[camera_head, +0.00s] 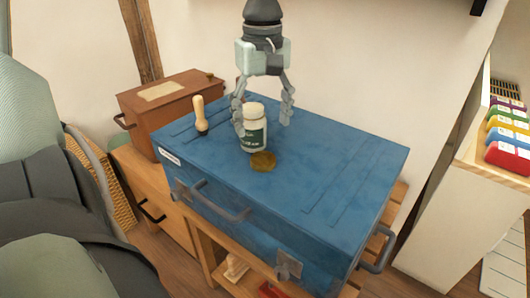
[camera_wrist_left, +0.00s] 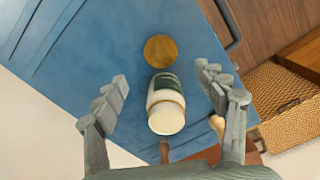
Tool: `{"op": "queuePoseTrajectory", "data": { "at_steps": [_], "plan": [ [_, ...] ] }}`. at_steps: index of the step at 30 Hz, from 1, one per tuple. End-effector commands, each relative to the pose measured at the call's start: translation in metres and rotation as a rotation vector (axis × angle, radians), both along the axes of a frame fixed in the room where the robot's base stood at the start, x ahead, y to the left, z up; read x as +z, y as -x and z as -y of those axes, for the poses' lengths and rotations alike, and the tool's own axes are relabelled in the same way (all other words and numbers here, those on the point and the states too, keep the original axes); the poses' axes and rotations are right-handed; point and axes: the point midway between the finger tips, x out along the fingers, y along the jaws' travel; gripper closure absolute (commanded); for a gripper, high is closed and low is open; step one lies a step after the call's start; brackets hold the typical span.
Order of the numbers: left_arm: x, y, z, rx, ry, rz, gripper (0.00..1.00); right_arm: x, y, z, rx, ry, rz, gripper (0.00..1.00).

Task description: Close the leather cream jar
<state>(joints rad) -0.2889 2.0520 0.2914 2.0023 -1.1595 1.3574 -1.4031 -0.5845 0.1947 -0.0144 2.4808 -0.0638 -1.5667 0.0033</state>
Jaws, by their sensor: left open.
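The leather cream jar (camera_head: 254,128) stands upright on a blue trunk, a white jar with a dark green label and pale top. It also shows in the left wrist view (camera_wrist_left: 166,108). A flat brass-coloured disc (camera_head: 263,161), which looks like its lid, lies on the trunk beside it, apart from the jar; it also shows in the left wrist view (camera_wrist_left: 160,50). My left gripper (camera_head: 264,118) points down over the trunk, open, its fingers on either side of the jar. It also shows in the left wrist view (camera_wrist_left: 161,77). I cannot tell whether a finger touches the jar. My right gripper is not in view.
The blue trunk (camera_head: 330,170) has free room to the right of the jar. A wooden-handled tool (camera_head: 199,112) stands left of the jar. A brown box (camera_head: 170,110) is behind at left. A white shelf unit with colored items (camera_head: 508,150) stands at far right.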

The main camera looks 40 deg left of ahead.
Motion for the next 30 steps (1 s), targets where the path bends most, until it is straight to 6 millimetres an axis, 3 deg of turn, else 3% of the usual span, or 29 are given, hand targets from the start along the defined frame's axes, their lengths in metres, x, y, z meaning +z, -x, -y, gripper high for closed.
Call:
{"op": "queuePoseTrajectory", "data": {
  "at_steps": [9, 18, 27, 30],
  "plan": [
    [-0.026, 0.001, 0.000, 0.000, 0.001, -0.001, 0.28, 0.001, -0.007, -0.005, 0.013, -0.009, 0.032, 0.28],
    [-0.030, 0.001, 0.000, 0.000, 0.001, -0.001, 0.28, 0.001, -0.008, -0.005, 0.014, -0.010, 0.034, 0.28],
    [-0.072, 0.005, 0.002, 0.000, 0.001, -0.004, 0.28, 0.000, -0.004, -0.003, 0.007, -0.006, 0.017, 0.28],
    [-0.078, 0.005, 0.002, 0.001, 0.002, -0.002, 0.28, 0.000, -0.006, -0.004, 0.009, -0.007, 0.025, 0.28]
  ]
}}
